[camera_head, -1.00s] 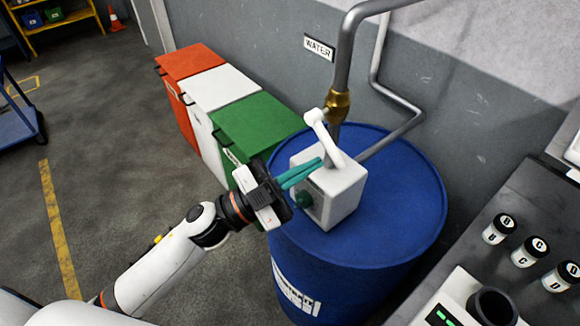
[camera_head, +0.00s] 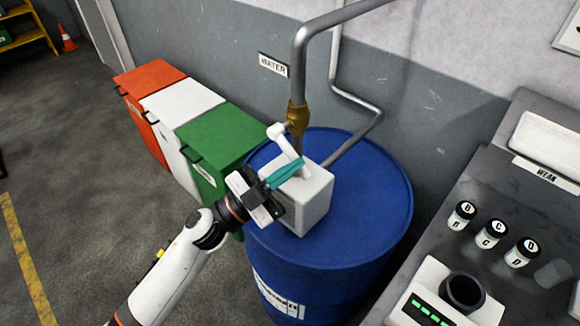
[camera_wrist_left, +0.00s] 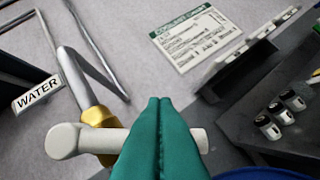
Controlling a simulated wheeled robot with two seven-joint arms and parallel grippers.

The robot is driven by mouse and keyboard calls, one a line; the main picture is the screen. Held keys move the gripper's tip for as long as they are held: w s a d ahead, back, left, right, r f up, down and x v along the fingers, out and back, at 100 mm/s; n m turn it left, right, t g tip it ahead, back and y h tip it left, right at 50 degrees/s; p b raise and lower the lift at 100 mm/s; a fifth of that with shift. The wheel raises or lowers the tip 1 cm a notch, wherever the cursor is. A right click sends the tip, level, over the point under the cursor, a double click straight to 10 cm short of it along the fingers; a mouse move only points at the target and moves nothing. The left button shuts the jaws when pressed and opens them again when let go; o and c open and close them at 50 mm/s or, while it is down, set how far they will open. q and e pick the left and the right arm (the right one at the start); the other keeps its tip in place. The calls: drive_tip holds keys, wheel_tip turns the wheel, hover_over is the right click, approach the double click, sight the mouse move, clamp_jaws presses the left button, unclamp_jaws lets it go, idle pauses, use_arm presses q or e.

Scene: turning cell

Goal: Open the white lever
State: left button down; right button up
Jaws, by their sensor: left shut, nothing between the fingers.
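The white lever (camera_head: 284,140) stands up from a white box (camera_head: 314,197) on top of the blue drum, leaning to the left with a rounded knob end. My left gripper (camera_head: 303,162) has teal fingers pressed together, with nothing between them. In the head view the fingertips cross the lower part of the lever. In the left wrist view the lever (camera_wrist_left: 66,141) lies crosswise and the shut fingers (camera_wrist_left: 160,102) cover its middle. I cannot tell whether they touch it. The front of the box is mostly hidden behind the gripper. My right gripper is not in view.
The blue drum (camera_head: 372,215) carries the box. A grey pipe with a brass fitting (camera_head: 297,117) rises close behind the lever. Green (camera_head: 220,140), white and orange bins stand to the left. A dark bench with labelled jars (camera_head: 491,233) is on the right.

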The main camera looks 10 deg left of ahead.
use_arm(q)
drive_tip(key=shift+w+a+f+m+g, duration=0.15)
drive_tip(key=shift+f+m+g, duration=0.2)
drive_tip(key=shift+m+g, duration=0.4)
drive_tip(key=w+a+f+m+g+y+p, duration=0.1)
drive_tip(key=w+a+f+m+g+y, duration=0.1)
drive_tip(key=m, duration=0.9)
drive_tip(key=shift+w+a+f+g, duration=0.5)
drive_tip(key=shift+a+f+g, duration=0.05)
drive_tip(key=shift+a+g, duration=0.6)
